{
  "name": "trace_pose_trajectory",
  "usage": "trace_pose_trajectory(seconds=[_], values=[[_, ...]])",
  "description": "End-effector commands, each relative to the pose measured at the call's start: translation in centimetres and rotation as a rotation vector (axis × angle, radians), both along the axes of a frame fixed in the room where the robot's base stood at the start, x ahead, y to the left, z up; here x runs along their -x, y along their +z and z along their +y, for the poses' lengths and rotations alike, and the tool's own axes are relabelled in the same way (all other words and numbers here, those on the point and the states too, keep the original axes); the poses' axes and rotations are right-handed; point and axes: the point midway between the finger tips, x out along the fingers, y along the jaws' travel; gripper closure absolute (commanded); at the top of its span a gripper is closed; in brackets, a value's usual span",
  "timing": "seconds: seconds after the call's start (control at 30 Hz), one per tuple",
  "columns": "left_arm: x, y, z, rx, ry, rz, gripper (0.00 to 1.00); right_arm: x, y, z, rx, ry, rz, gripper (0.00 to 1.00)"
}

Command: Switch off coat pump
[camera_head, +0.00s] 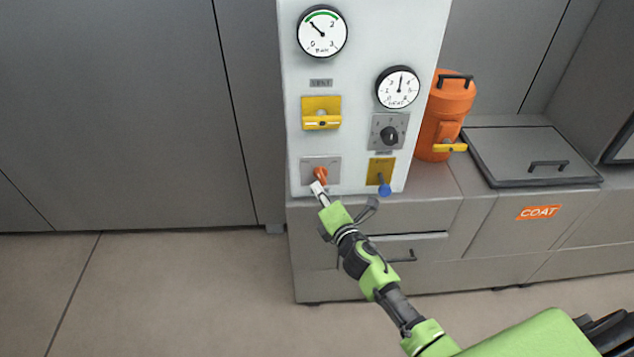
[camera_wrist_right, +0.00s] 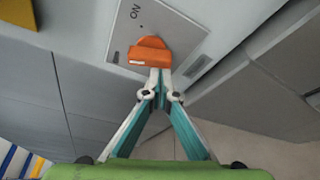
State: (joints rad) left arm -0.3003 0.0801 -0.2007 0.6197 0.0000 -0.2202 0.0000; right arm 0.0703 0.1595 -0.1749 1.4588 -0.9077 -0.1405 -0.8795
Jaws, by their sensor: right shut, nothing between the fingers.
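The orange switch knob (camera_head: 320,175) sits on a grey plate at the lower left of the white control panel (camera_head: 360,60). In the right wrist view the orange knob (camera_wrist_right: 151,53) is on its plate, with "ON" printed near it. My right gripper (camera_head: 318,190) is shut and empty, its fingertips (camera_wrist_right: 160,80) right at the knob's near edge. I cannot tell whether they touch it. The coat tank lid (camera_head: 530,152) and its orange "COAT" label (camera_head: 539,212) are to the right. My left gripper is not in view.
The panel also has two gauges (camera_head: 322,32), a yellow valve handle (camera_head: 321,122), a black rotary knob (camera_head: 390,135) and a blue knob (camera_head: 385,190) beside the orange switch. An orange canister (camera_head: 443,120) stands right of the panel. The floor at left is clear.

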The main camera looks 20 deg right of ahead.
Motion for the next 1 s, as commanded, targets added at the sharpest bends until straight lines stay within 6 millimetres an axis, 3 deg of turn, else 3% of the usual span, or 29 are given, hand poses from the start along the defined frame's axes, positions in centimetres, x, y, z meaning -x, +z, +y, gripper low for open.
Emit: trace_pose_trajectory(seconds=[0.1, 0.4, 1.0], values=[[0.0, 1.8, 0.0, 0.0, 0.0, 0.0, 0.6, 0.0, 0.5, -0.2, 0.1, 0.001, 0.029, 1.0], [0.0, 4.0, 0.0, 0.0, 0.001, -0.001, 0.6, 0.1, 0.2, -0.6, 0.293, 0.0, 0.085, 1.0], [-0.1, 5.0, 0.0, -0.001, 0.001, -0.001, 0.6, 0.2, -0.2, -0.8, 0.401, -0.001, 0.116, 1.0]])
